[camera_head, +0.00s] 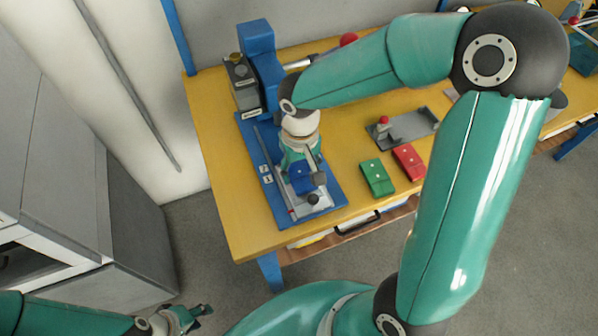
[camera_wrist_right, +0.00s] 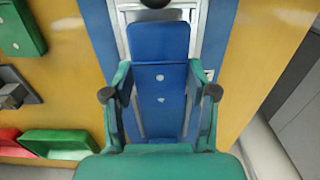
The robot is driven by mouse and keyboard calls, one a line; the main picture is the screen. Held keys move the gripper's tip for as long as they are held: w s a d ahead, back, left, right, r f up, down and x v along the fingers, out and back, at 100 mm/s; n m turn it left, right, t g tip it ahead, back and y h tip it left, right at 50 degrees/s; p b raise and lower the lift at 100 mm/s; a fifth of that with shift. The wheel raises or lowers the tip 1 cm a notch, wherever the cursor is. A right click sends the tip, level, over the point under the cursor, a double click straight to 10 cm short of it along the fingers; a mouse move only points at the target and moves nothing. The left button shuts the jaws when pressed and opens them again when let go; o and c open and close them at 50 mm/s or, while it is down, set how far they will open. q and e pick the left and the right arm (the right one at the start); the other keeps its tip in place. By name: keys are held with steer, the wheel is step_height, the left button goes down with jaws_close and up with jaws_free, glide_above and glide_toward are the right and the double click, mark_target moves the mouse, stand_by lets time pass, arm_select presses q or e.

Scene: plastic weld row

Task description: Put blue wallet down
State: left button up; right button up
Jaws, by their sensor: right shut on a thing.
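The blue wallet (camera_head: 301,178) is in my right gripper (camera_head: 310,172), over the blue-based press fixture at the left of the bench.
The blue press column (camera_head: 260,58) stands behind the right gripper. A green wallet (camera_head: 376,178) and a red wallet (camera_head: 408,160) lie to the right on the yellow bench (camera_head: 222,170). Grey cabinets stand at left.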

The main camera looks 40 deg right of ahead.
mark_target(300, 173)
steer(key=shift+f, duration=0.75)
steer(key=shift+c, duration=1)
steer(key=o, duration=1.3)
steer(key=shift+o, duration=0.2)
step_height(300, 173, up, 12)
steer(key=shift+p, duration=0.35)
